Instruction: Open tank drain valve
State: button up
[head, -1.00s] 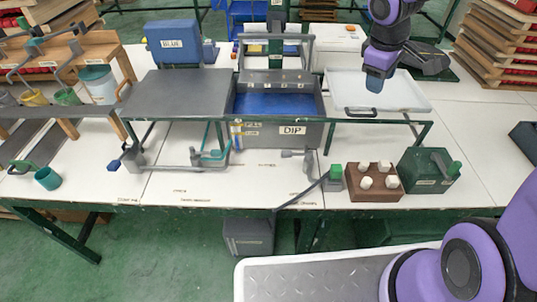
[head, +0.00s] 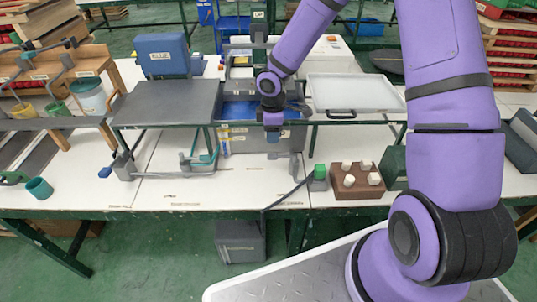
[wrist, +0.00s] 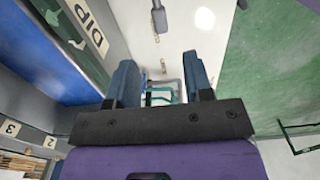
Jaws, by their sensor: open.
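The grey dip tank (head: 240,140), filled with blue paint (head: 236,111), stands at the middle of the bench. Its wall with the DIP label (wrist: 98,38) is at the upper left in the wrist view. A teal handle-like part (head: 203,160) with grey piping sits at the tank's lower left; teal tubing (wrist: 160,92) shows between my fingers in the wrist view. A grey fitting (head: 284,156) is at the tank's lower right. I cannot tell which one is the drain valve. My gripper (head: 272,132) is open and empty, pointing down at the tank's front.
A grey plate (head: 165,102) lies left of the tank, a white tray (head: 355,93) right of it. A blue-ended pipe fitting (head: 106,172) is at the left. A brown block with white pegs (head: 357,190) and a green box (head: 392,165) stand front right. The bench front is mostly clear.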

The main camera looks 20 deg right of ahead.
aim_at(272, 155)
notch_tip(272, 155, down, 10)
jog(key=shift+r, duration=0.15)
dwell(0.4)
grip_shut()
